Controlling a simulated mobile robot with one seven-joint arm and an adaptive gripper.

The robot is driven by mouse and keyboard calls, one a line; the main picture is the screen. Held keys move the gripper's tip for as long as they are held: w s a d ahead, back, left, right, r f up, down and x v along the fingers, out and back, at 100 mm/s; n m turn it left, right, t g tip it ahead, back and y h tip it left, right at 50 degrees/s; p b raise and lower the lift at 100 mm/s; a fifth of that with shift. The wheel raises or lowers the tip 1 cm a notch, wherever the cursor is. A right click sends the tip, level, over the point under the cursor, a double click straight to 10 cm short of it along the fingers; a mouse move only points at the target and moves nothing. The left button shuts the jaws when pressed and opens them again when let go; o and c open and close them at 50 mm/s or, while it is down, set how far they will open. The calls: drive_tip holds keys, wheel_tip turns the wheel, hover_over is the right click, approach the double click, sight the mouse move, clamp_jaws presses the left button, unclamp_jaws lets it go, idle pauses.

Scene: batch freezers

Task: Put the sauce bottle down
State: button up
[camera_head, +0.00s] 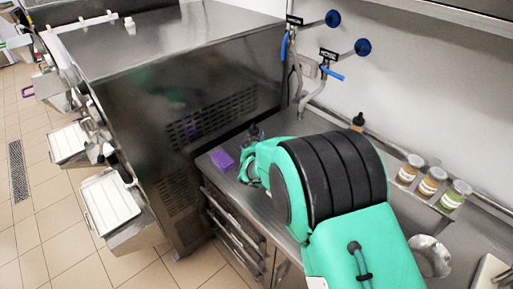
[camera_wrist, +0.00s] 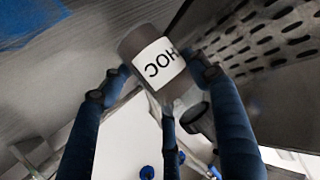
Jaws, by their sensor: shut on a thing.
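The sauce bottle (camera_wrist: 150,50) is dark brown with a white label; the part of the lettering I can read is upside down. In the wrist view it is between the dark blue fingers of my gripper (camera_wrist: 163,80), which is shut on it. In the head view my gripper (camera_head: 252,165) is low over the left end of the steel counter (camera_head: 285,128), beside the large steel machine. My arm hides most of the gripper, and a small dark shape there may be the bottle. I cannot tell whether the bottle touches the counter.
A purple block (camera_head: 222,160) lies just left of my gripper. The machine's vented side wall (camera_head: 210,115) rises close by. Taps (camera_head: 325,70) are on the back wall. A dark-capped bottle (camera_head: 358,122) and three jars (camera_head: 431,181) stand along the counter's back.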

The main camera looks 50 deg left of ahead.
drive_tip(key=shift+f+b, duration=0.35)
drive_tip(key=shift+f, duration=1.1)
drive_tip(key=shift+f, duration=0.25)
drive_tip(key=o, duration=1.4)
drive_tip(key=shift+c, duration=0.2)
drive_tip(key=shift+r, duration=0.1)
drive_tip(key=shift+r, duration=0.15)
drive_tip(key=p+v, duration=0.1)
drive_tip(key=v, duration=1.1)
drive_tip(key=shift+p, duration=0.35)
